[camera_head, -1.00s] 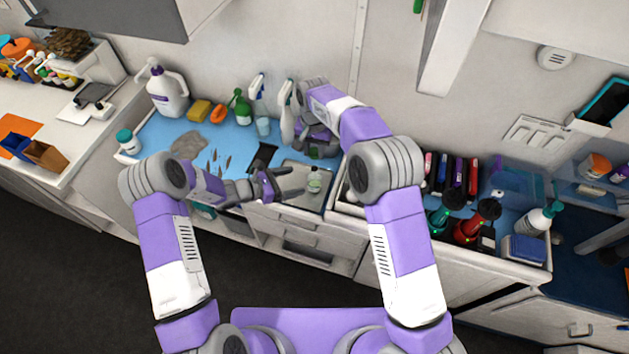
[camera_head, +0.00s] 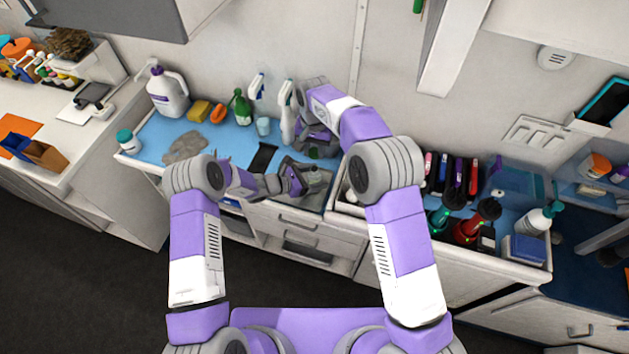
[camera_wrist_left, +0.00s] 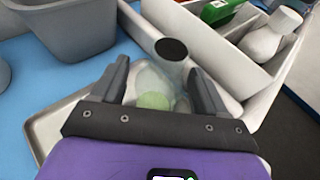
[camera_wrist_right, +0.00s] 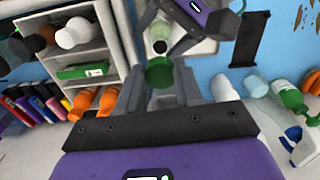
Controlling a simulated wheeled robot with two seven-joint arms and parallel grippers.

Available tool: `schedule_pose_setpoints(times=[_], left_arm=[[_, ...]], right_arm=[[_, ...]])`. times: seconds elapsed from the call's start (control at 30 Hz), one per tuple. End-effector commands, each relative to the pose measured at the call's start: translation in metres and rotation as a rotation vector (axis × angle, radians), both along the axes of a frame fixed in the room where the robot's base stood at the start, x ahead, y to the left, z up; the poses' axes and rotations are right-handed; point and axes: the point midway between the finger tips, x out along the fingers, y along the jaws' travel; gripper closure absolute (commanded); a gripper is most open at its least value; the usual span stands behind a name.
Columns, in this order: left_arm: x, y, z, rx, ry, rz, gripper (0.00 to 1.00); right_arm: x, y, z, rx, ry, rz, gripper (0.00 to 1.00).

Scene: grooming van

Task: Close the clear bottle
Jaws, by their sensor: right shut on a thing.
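The clear bottle (camera_head: 314,179) stands upright on a grey tray on the counter. In the left wrist view the bottle (camera_wrist_left: 160,78) has a dark round mouth and a pale green patch. My left gripper (camera_head: 300,180) is low at the bottle, its fingers (camera_wrist_left: 163,88) apart on either side of it; contact is not clear. My right gripper (camera_wrist_right: 158,92) is shut on a green cap (camera_wrist_right: 159,72). The cap is apart from the bottle (camera_wrist_right: 159,32), which shows beyond it in the right wrist view. In the head view the right gripper (camera_head: 320,150) is behind the bottle.
White spray bottles (camera_head: 287,112) and a small cup (camera_head: 263,126) stand left of my right gripper. A divided white organizer (camera_wrist_left: 235,60) is beside the tray. A dark flat item (camera_head: 262,158) lies left. The blue mat (camera_head: 225,145) has free room.

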Motion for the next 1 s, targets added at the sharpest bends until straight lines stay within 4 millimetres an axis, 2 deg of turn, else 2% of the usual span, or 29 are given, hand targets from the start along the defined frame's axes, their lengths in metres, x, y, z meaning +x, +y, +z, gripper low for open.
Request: schedule_pose_setpoints(times=[0.03, 0.07, 0.4, 0.47, 0.57, 0.83, 1.0], left_arm=[[0.000, 0.000, 0.000, 0.000, 0.000, 0.000, 0.35], [0.000, 0.000, 0.000, 0.000, 0.000, 0.000, 0.40], [0.000, 0.000, 0.000, 0.000, 0.000, 0.000, 0.92], [0.000, 0.000, 0.000, 0.000, 0.000, 0.000, 0.99], [0.000, 0.000, 0.000, 0.000, 0.000, 0.000, 0.99], [0.000, 0.000, 0.000, -0.001, 0.000, 0.000, 0.99], [0.000, 0.000, 0.000, 0.000, 0.000, 0.000, 0.99]], right_arm=[[0.000, 0.000, 0.000, 0.000, 0.000, 0.000, 0.93], [0.000, 0.000, 0.000, 0.000, 0.000, 0.000, 0.93], [0.000, 0.000, 0.000, 0.000, 0.000, 0.000, 0.93], [0.000, 0.000, 0.000, 0.000, 0.000, 0.000, 0.93], [0.000, 0.000, -0.004, -0.001, 0.001, 0.000, 0.93], [-0.001, 0.000, -0.042, -0.001, 0.002, 0.000, 0.93], [-0.001, 0.000, -0.051, -0.001, 0.000, 0.000, 0.93]])
